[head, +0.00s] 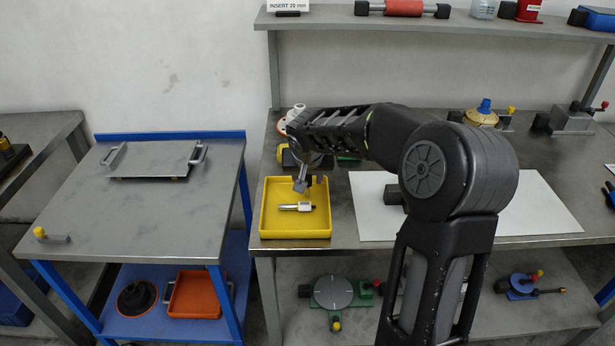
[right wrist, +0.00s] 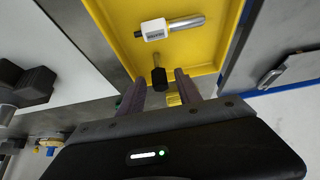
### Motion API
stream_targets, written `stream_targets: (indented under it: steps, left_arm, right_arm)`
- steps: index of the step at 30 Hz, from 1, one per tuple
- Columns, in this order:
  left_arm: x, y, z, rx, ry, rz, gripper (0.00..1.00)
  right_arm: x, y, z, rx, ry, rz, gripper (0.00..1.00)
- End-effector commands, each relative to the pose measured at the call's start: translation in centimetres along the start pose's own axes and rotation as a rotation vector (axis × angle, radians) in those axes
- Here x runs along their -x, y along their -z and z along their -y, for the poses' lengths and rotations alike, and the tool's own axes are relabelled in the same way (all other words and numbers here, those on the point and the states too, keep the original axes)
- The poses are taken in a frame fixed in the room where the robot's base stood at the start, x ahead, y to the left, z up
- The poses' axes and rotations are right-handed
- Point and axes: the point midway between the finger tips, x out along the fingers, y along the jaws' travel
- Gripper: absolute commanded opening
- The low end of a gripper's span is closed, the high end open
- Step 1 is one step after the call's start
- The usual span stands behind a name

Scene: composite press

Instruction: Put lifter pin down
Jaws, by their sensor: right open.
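The lifter pin (head: 296,207), a silver rod with a white labelled end, lies flat in the yellow tray (head: 264,222). In the right wrist view the pin (right wrist: 170,28) lies beyond the fingertips, apart from them. My right gripper (head: 310,184) is over the tray, open, with its fingers pointing down. In the right wrist view its two fingers (right wrist: 160,90) are spread, and a small black-headed piece (right wrist: 158,76) shows between them; I cannot tell whether they touch it. My left gripper is not in view.
A white sheet (head: 540,212) with a dark block (head: 392,195) lies right of the tray. A blue-framed cart (head: 130,220) with a metal plate (head: 150,158) stands left, across a gap. A shelf (head: 440,25) runs above the bench. My right arm hides part of the bench.

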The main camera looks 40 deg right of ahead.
Motion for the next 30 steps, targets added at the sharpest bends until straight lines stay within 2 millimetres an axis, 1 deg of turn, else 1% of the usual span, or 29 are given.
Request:
stream_targets:
  steps: [5,15,18,23,30]
  left_arm:
    - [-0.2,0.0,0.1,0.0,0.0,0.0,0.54]
    - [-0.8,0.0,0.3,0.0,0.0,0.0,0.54]
    - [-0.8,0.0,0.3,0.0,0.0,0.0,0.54]
    - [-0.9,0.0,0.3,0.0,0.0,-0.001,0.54]
    - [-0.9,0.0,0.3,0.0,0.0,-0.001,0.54]
  right_arm:
    - [2.1,0.1,0.0,-0.001,0.001,-0.003,0.41]
    - [9.1,0.1,0.0,0.0,0.002,-0.003,0.41]
    - [10.7,0.1,0.1,-0.001,0.002,-0.003,0.41]
    - [12.0,0.1,0.0,0.0,0.001,-0.001,0.41]
    - [12.1,0.0,0.0,0.0,0.0,0.0,0.41]
